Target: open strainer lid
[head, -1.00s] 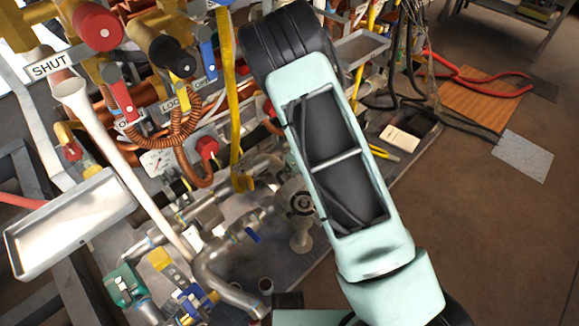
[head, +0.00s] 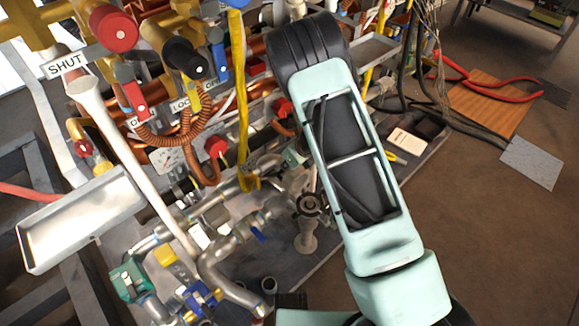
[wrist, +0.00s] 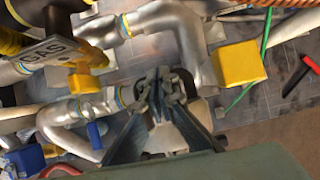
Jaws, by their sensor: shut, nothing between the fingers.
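A dark, round, wheel-like cap (head: 311,204) sits on a pale upright body (head: 306,240) beside the metal pipes in the head view. It may be the strainer lid, but I cannot tell for sure. In the wrist view my gripper (wrist: 163,92) has its dark fingers together, with nothing held. Its tips overlap a dark round part, and a pale body (wrist: 166,138) shows between the finger links. Whether the tips touch the part is unclear. In the head view my arm hides the gripper.
A silver pipe elbow (wrist: 195,40) and a yellow block (wrist: 239,64) are close by in the wrist view. A blue-handled valve (wrist: 97,130) is at left. In the head view a metal tray (head: 80,218) stands left, and open floor (head: 480,240) lies right.

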